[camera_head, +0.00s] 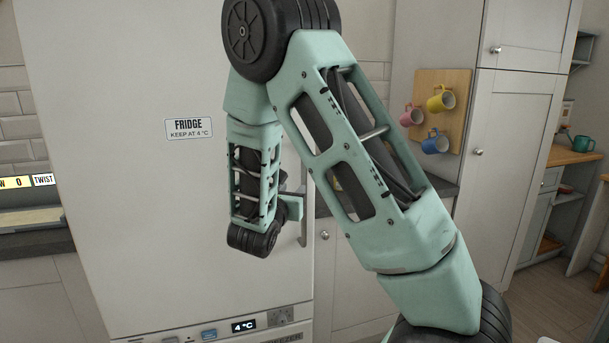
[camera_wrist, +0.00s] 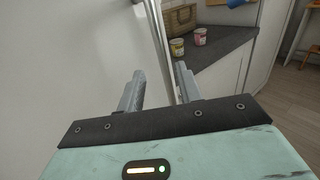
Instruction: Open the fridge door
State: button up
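The fridge door (camera_head: 120,130) is a large white panel with a "FRIDGE KEEP AT 4 °C" label (camera_head: 189,128). It looks shut in the head view. Its upright metal handle (camera_head: 304,225) is at the right edge, partly hidden by my arm. My gripper is mostly hidden behind my wrist in the head view, beside the handle. In the wrist view my gripper (camera_wrist: 160,73) has its two fingers apart. The handle bar (camera_wrist: 163,40) rises between them, nearer the right finger, with a visible gap to the left finger. I cannot tell whether the right finger touches it.
A dark worktop (camera_wrist: 220,53) right of the fridge holds small tubs (camera_wrist: 177,47) and a wicker box (camera_wrist: 180,17). A board with several mugs (camera_head: 440,97) hangs above it. A tall cupboard (camera_head: 510,150) stands further right. A control panel (camera_head: 244,326) is below the door.

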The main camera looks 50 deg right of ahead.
aim_at(303, 177)
jog(key=p+x, duration=0.2)
jog(key=x, duration=0.9)
jog(key=shift+w+d, duration=0.15)
jog(key=shift+d, duration=0.15)
grip_shut()
